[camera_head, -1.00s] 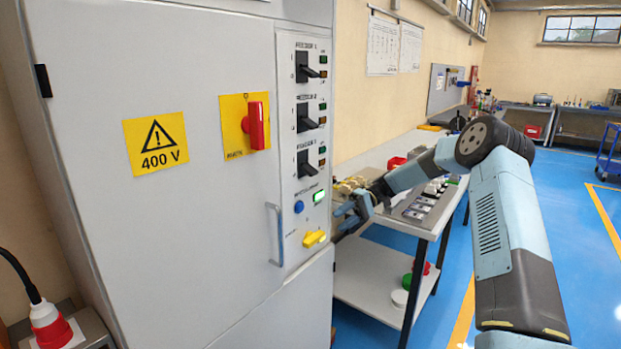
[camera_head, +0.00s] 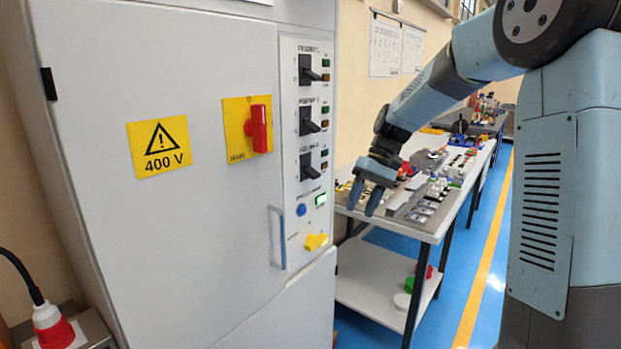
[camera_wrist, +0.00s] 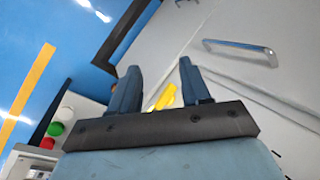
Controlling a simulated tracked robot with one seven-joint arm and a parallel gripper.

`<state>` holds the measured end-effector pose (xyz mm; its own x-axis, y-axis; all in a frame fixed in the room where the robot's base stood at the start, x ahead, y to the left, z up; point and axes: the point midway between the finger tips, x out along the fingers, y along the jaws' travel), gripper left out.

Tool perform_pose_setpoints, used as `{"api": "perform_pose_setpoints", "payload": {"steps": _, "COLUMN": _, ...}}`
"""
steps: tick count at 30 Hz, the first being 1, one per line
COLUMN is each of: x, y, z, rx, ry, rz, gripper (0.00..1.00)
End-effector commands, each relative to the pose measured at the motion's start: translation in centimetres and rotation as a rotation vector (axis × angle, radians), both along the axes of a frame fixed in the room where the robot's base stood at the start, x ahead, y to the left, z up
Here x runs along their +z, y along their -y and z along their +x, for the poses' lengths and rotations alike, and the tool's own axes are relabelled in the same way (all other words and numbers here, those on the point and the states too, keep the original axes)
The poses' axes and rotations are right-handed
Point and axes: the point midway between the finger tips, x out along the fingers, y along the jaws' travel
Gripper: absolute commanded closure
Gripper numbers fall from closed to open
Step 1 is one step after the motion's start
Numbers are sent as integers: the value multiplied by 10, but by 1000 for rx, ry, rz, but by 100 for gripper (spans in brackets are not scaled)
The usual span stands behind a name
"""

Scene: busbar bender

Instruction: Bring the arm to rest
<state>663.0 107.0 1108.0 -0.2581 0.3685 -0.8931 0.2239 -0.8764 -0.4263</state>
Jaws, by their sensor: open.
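My gripper (camera_head: 362,197) is open and empty in the head view, with its fingers pointing down. It hangs in front of the near end of the workbench (camera_head: 432,238), just right of the cabinet (camera_head: 200,215). In the wrist view my gripper (camera_wrist: 160,85) shows two blue-grey fingers spread apart with nothing held between them. A yellow handle (camera_wrist: 167,97) shows beyond the gap between the fingers. My arm reaches in from the right of the head view, bent at the elbow.
Parts crowd the bench top. Green and red round items lie on its lower shelf (camera_head: 375,280). Blue floor is free right of the bench.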

Motion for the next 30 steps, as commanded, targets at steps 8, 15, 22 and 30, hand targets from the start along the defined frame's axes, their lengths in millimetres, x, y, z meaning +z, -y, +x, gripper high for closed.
{"api": "perform_pose_setpoints", "payload": {"steps": 8, "x": 34, "y": 18, "z": -55, "rx": -66, "ry": 134, "rz": -138, "gripper": 53}}
{"api": "perform_pose_setpoints", "payload": {"steps": 15, "x": 55, "y": 37, "z": -103, "rx": -130, "ry": 252, "rz": -228, "gripper": 53}}
{"api": "perform_pose_setpoints", "payload": {"steps": 22, "x": 69, "y": 56, "z": -150, "rx": -197, "ry": 370, "rz": -291, "gripper": 53}}
{"api": "perform_pose_setpoints", "payload": {"steps": 30, "x": 76, "y": 79, "z": -205, "rx": -275, "ry": 508, "rz": -334, "gripper": 53}}
